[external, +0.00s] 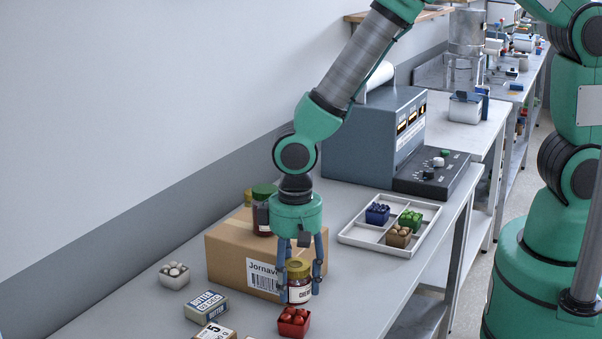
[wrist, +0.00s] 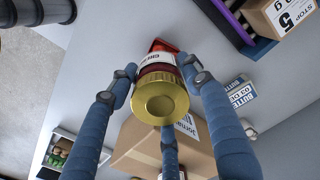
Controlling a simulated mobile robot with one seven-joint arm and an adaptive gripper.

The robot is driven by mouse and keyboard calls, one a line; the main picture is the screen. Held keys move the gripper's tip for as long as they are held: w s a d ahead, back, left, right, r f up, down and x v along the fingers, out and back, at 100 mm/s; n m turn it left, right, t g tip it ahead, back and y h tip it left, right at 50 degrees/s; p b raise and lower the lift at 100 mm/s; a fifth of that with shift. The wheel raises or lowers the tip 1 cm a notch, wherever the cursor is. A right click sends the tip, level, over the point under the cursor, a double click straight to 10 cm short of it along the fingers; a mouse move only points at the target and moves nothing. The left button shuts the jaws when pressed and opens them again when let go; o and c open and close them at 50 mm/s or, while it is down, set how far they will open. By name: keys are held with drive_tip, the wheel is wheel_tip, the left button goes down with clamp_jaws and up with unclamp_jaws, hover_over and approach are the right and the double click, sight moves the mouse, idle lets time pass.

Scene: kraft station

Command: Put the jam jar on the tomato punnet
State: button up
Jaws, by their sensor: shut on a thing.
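The jar with a gold lid and a pale label (external: 299,284) is in my gripper (external: 301,291), in front of the cardboard box. In the wrist view its gold lid (wrist: 160,98) faces the camera, and the blue fingers (wrist: 160,85) are shut around the jar. The jar is upright; I cannot tell how far its base is above the table. The tomato punnet (external: 294,322), a small red tub with red tomatoes, stands on the table just in front of the jar. In the wrist view a red corner of the punnet (wrist: 161,45) shows beyond the jar, which hides most of it.
The cardboard box (external: 230,262) stands close behind the jar, with a green-lidded jar (external: 263,212) on it. A butter box (external: 206,305) and a mushroom punnet (external: 174,277) stand left. A white tray (external: 371,241) with small punnets lies right. Table between tray and tomatoes is clear.

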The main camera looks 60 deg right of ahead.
sight(294, 295)
drive_tip(key=shift+w+a+f, duration=0.1)
drive_tip(key=shift+w+f, duration=0.05)
drive_tip(key=shift+f, duration=0.75)
drive_tip(key=shift+w+f, duration=0.1)
drive_tip(key=shift+f, duration=0.8)
drive_tip(key=o, duration=1.5)
drive_tip(key=shift+f, duration=0.1)
drive_tip(key=shift+c, duration=0.2)
wheel_tip(294, 295, up, 12)
drive_tip(key=shift+r, duration=0.15)
